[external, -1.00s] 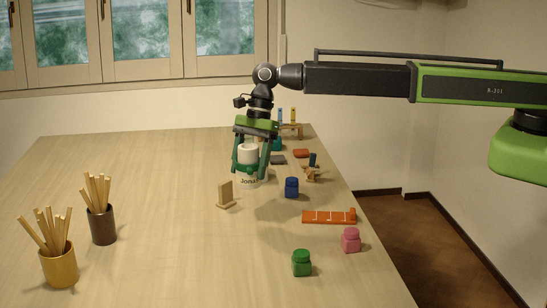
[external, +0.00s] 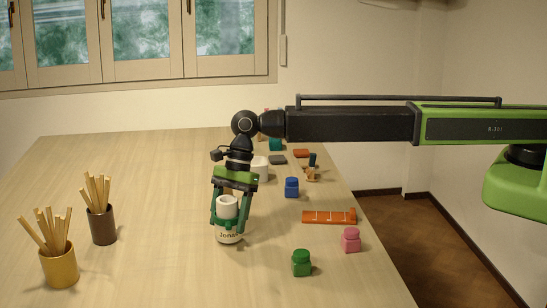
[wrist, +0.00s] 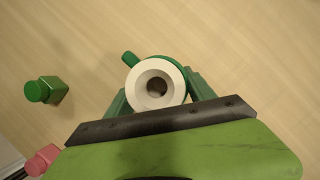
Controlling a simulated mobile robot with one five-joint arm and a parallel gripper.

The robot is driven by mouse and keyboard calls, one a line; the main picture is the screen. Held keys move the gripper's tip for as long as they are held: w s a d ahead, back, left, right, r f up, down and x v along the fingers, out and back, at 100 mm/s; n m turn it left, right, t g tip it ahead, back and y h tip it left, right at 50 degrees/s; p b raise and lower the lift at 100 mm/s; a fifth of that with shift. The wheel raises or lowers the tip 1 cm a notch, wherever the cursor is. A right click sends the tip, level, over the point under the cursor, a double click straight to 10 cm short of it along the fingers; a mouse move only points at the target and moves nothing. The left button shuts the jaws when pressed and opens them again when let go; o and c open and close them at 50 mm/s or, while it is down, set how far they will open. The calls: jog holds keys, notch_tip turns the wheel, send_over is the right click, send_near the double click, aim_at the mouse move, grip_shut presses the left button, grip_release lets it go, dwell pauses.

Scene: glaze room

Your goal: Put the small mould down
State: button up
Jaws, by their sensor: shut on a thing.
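The small mould (external: 229,236) is white, with a narrower round neck, a green band around it and dark lettering "Jona" on its lower front. My gripper (external: 228,214) is shut on it, with green fingers on either side, and holds it upright over the middle of the table. I cannot tell whether its base touches the tabletop. In the wrist view the mould (wrist: 146,74) shows from above as a white ring with a dark hole, and a green tab sticks out at its upper left. The fingers (wrist: 158,92) reach both its sides.
A blue jar (external: 292,188), an orange strip (external: 325,217), a pink jar (external: 351,241) and a green jar (external: 301,264) stand to the right. A white object (external: 261,168) is behind my gripper. Stick-filled brown (external: 103,226) and yellow (external: 59,265) cups stand left. Bare table lies between.

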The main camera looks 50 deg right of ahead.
jog(key=shift+f, duration=0.7)
jog(key=shift+r, duration=0.3)
jog(key=shift+f, duration=0.15)
jog(key=o, duration=1.7)
jog(key=shift+r+p, duration=0.4)
jog(key=p+v, duration=1)
jog(key=v, duration=0.1)
jog(key=shift+d+r, duration=0.15)
jog(key=shift+d, duration=0.1)
